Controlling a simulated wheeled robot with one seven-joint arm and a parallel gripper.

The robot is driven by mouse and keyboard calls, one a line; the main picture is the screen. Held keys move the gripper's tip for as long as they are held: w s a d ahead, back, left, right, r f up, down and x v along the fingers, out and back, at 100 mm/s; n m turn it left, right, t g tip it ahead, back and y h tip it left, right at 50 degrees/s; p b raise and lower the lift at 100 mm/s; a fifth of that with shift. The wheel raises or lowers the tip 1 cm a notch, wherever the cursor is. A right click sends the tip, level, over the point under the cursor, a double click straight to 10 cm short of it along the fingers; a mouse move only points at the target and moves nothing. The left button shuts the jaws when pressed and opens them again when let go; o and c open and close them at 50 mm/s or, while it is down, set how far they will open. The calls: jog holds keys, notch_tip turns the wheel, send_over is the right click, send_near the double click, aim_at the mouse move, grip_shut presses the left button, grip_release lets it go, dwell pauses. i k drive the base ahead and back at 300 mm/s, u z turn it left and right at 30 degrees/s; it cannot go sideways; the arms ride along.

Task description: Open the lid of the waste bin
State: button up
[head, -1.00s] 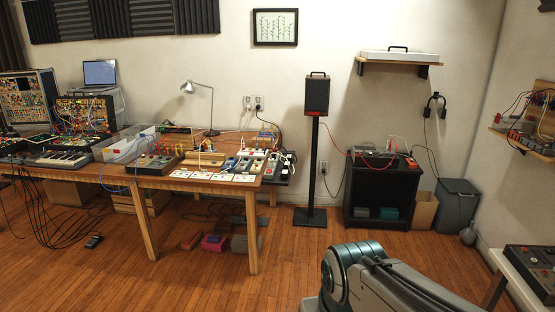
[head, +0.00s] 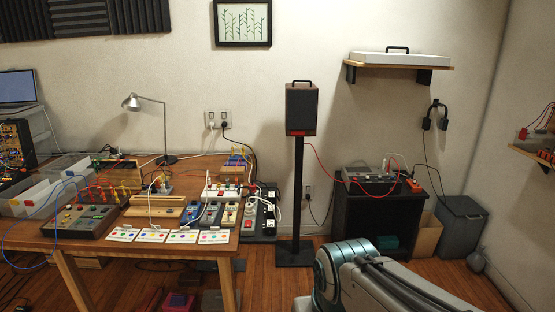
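The waste bin (head: 460,230) is a dark grey, square-sided bin on the floor near the right wall, with its lid (head: 462,207) down on top. It stands to the right of a cardboard box and a black cabinet. My arm shows at the bottom right of the head view, in front of the cabinet and box. My gripper is outside the picture, so its state does not show.
The black cabinet (head: 352,212) carries electronic gear, and the open cardboard box (head: 427,237) stands between it and the bin. A speaker on a stand (head: 298,200) is further left. A cluttered wooden table (head: 92,240) fills the left. A small grey object (head: 477,262) lies by the bin. Wooden floor shows in front.

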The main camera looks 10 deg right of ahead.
aim_at(460, 206)
jog(key=z, duration=0.35)
jog(key=i, duration=1.6)
jog(key=z, duration=1.25)
jog(key=i, duration=1.9)
jog(key=z, duration=0.85)
jog(key=i, duration=1.3)
jog(key=z, duration=0.15)
